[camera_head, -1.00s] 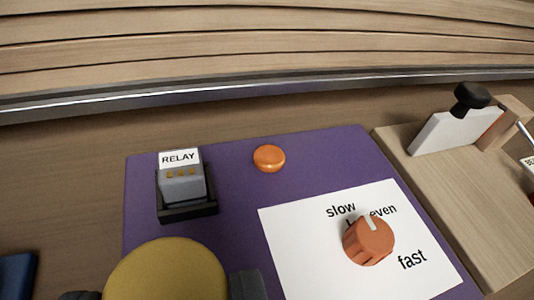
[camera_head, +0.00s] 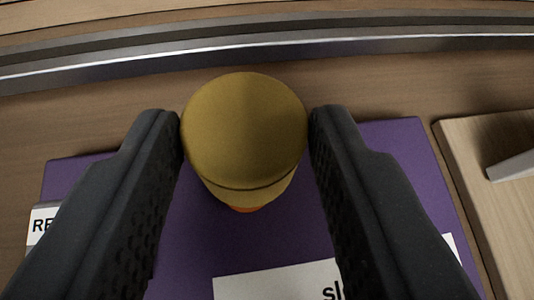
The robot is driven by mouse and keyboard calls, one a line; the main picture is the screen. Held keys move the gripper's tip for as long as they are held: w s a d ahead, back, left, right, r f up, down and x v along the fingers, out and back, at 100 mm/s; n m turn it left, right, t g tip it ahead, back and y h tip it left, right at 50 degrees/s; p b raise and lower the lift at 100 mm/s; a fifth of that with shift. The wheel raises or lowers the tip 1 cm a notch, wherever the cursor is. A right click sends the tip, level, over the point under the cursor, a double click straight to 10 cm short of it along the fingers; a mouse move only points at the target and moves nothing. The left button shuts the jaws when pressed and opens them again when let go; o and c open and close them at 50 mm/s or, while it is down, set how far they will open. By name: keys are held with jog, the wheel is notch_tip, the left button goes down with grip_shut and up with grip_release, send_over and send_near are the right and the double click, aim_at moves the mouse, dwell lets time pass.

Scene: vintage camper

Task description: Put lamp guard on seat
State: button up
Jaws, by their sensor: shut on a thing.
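The lamp guard (camera_head: 244,125) is a mustard-yellow round cap, seen from above in the upper middle of the view. My gripper (camera_head: 245,118) is shut on it, one dark finger on each side. A thin sliver of the orange dome (camera_head: 245,209) shows just below the guard's lower edge; the guard hides the rest. The dome sits on a purple panel (camera_head: 215,245). I cannot tell whether the guard touches the dome or the panel. No separate seat can be made out.
The relay (camera_head: 40,225) is partly cut off at the left, beside my left finger. A white label sheet (camera_head: 270,284) lies at the bottom. A wooden board (camera_head: 490,150) is at the right. A metal rail (camera_head: 100,65) runs along the back.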

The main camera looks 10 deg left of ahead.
aim_at(246, 204)
notch_tip(246, 204, down, 3)
jog(key=shift+r+b, duration=0.2)
jog(key=shift+b, duration=0.5)
jog(key=shift+a+f, duration=0.1)
jog(key=shift+f, duration=0.3)
jog(key=shift+c, duration=0.8)
jog(key=shift+s, duration=0.15)
grip_shut()
jog(key=o, duration=1.1)
grip_release()
jog(key=shift+f, duration=0.15)
jog(key=shift+r, duration=0.3)
jog(key=p+v, duration=0.3)
jog(key=v, duration=0.8)
jog(key=shift+s+r, duration=0.1)
jog(key=shift+s, duration=0.3)
